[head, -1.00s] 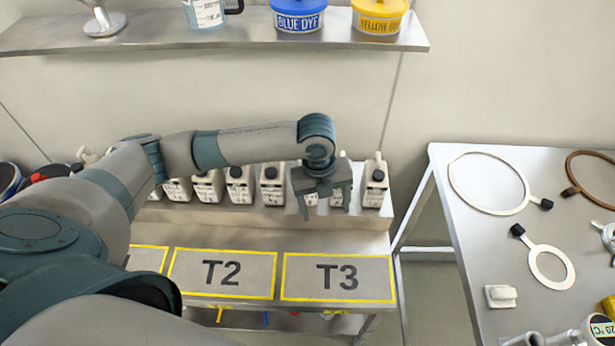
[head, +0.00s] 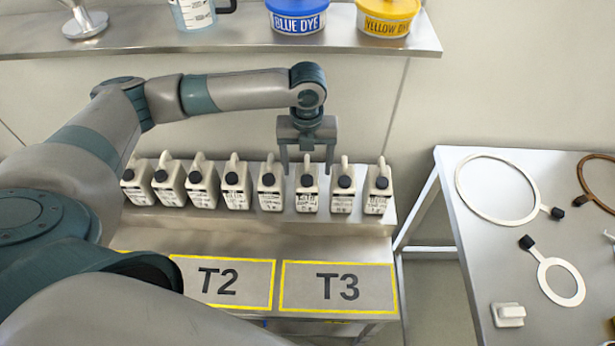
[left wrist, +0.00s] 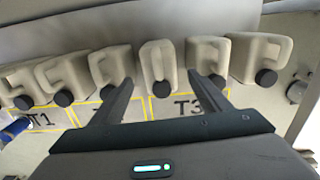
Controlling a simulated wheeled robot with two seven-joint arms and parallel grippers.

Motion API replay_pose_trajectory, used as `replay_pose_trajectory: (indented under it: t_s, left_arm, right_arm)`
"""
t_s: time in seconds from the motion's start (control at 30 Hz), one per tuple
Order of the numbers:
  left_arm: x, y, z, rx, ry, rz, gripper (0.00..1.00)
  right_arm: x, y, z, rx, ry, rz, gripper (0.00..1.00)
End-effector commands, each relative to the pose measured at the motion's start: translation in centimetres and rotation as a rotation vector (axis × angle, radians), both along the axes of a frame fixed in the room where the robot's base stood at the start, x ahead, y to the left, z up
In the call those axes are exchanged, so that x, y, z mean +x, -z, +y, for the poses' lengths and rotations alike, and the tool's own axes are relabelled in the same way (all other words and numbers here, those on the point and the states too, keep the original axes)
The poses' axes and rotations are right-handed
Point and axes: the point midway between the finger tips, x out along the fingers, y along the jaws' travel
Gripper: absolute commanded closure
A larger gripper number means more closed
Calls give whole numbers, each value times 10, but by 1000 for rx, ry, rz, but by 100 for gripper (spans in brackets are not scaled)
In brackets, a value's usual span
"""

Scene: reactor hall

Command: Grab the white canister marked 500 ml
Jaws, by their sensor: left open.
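A row of several white canisters with black caps and dark-printed labels stands on the raised step of the bench. The label print is too small for me to tell which one reads 500 ml. My left gripper (head: 306,168) is open and empty, fingers pointing down, at the top of one white canister (head: 307,200) in the right part of the row. In the left wrist view that canister (left wrist: 158,68) shows between the two open fingers (left wrist: 162,82), with space on both sides. Neighbouring canisters stand close to its left (head: 270,200) and right (head: 342,200). My right gripper is out of view.
A shelf (head: 150,42) above holds a blue dye tub (head: 297,18), a yellow dye tub (head: 388,18) and a beaker (head: 195,12). Marked areas T2 (head: 240,268) and T3 (head: 310,302) in front are clear. A side table (head: 475,240) at right holds rings.

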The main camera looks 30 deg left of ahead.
Motion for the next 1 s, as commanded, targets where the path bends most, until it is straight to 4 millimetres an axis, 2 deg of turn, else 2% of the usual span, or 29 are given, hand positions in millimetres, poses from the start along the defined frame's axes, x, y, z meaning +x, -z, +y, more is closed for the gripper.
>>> replay_pose_trajectory:
  t_s: [0.17,0.47,0.8,1.0]
  left_arm:
    - [0,0,0,1,1,0,30]
    - [0,0,0,0,1,1,30]
    - [-1,24,0,0,1,2,30]
    - [0,25,0,0,1,1,30]
  right_arm:
    - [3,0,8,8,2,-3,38]
    - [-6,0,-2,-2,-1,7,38]
    - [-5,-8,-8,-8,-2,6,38]
    - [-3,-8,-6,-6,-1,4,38]
